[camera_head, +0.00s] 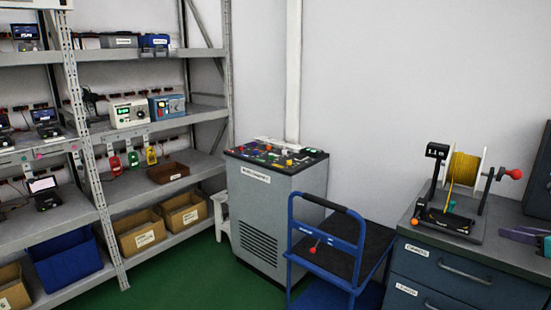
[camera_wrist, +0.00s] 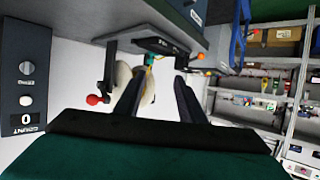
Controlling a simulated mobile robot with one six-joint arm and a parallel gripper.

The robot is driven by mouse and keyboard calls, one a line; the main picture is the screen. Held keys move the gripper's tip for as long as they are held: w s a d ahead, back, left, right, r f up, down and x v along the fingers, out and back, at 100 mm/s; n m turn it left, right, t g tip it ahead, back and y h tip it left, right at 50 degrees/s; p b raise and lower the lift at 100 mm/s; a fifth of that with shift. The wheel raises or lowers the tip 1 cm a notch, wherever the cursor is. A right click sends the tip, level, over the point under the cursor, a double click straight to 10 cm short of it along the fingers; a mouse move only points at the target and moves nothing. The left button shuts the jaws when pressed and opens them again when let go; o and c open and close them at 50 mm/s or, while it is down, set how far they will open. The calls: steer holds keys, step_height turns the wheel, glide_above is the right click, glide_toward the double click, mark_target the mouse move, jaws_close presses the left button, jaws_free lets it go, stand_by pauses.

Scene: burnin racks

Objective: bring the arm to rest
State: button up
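In the wrist view my gripper (camera_wrist: 156,90) shows two dark fingers standing apart, with nothing visible held between them. Behind the fingers, upside down in that view, is the cable winder, with its pale spool (camera_wrist: 147,88) and red crank knob (camera_wrist: 93,100). In the head view the winder with its yellow cable spool (camera_head: 464,176) stands on the grey bench (camera_head: 492,250) at the right.
A blue cart (camera_head: 327,228) stands in front of the grey console cabinet (camera_head: 278,215). Shelving (camera_head: 160,117) with devices and bins fills the left. Green floor (camera_head: 185,285) is open at lower left.

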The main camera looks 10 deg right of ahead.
steer(key=w+a+f+n+g+y, duration=0.3)
steer(key=w+a+f+y, duration=0.3)
steer(key=w+a+f, duration=1.25)
steer(key=a+f+n+g+y, duration=0.1)
steer(key=a+f+g, duration=0.2)
steer(key=a+f, duration=0.85)
steer(key=a+f+g+y, duration=0.1)
steer(key=a+f+g, duration=0.1)
steer(key=a+f, duration=0.9)
steer(key=s+a+f+n+g+h+p, duration=0.1)
steer(key=s+a+f+g, duration=0.3)
steer(key=s+a+f, duration=0.6)
steer(key=s+a+f+g, duration=0.3)
steer(key=s+a+f, duration=0.5)
steer(key=a, duration=0.4)
steer(key=s+a+f+g+h, duration=0.1)
steer(key=s+f+g+h, duration=0.3)
steer(key=s, duration=1)
steer(key=s+d+f+m+h, duration=0.2)
steer(key=s+d+m, duration=0.2)
steer(key=s+d, duration=0.1)
steer(key=shift+d+f+m+h, duration=0.2)
steer(key=shift+d+m+h, duration=0.1)
steer(key=shift+d, duration=0.6)
